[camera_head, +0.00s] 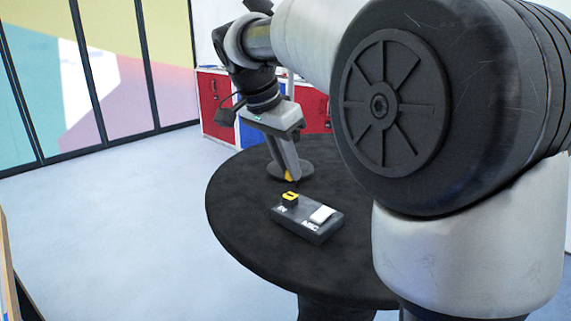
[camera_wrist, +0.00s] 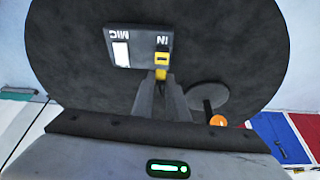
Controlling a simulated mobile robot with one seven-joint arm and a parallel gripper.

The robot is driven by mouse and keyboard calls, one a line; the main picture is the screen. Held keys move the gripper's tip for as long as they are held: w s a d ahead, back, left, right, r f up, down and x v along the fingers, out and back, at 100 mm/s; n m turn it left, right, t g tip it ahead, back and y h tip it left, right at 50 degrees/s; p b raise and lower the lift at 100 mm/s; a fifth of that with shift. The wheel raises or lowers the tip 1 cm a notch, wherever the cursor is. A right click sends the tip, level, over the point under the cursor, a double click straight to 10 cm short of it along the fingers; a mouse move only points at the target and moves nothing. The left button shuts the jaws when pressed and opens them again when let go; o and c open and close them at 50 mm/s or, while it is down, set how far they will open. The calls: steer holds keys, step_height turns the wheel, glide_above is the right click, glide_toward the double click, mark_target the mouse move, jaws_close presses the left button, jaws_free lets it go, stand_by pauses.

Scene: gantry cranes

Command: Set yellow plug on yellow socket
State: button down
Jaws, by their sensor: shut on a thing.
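The yellow plug (camera_head: 289,176) is between the fingertips of my gripper (camera_head: 286,168), which is shut on it above the table. The plug also shows at the fingertips in the wrist view (camera_wrist: 160,74). A dark grey box lies on the table, nearer the camera than my gripper in the head view. The yellow socket (camera_head: 290,198) is at the box's left end; it also shows in the wrist view (camera_wrist: 162,58), under the letters "IN", just beyond the plug. The plug appears apart from the socket in the head view. The plug's lower end is hard to make out.
A white socket (camera_head: 322,214) sits on the same box, by the letters "MIC" in the wrist view. A grey disc (camera_wrist: 208,97) and a small orange round thing (camera_wrist: 217,120) are right of my fingers. The round black table (camera_head: 245,225) is otherwise mostly clear. Red and blue cabinets (camera_head: 217,105) stand behind.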

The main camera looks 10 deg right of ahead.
mark_target(287, 178)
steer(key=shift+f+b, duration=1.15)
steer(key=shift+f, duration=0.75)
stand_by(2.4)
steer(key=c, duration=1.2)
jaws_free()
steer(key=shift+r, duration=0.15)
steer(key=shift+r+p, duration=3)
steer(key=shift+r, duration=0.4)
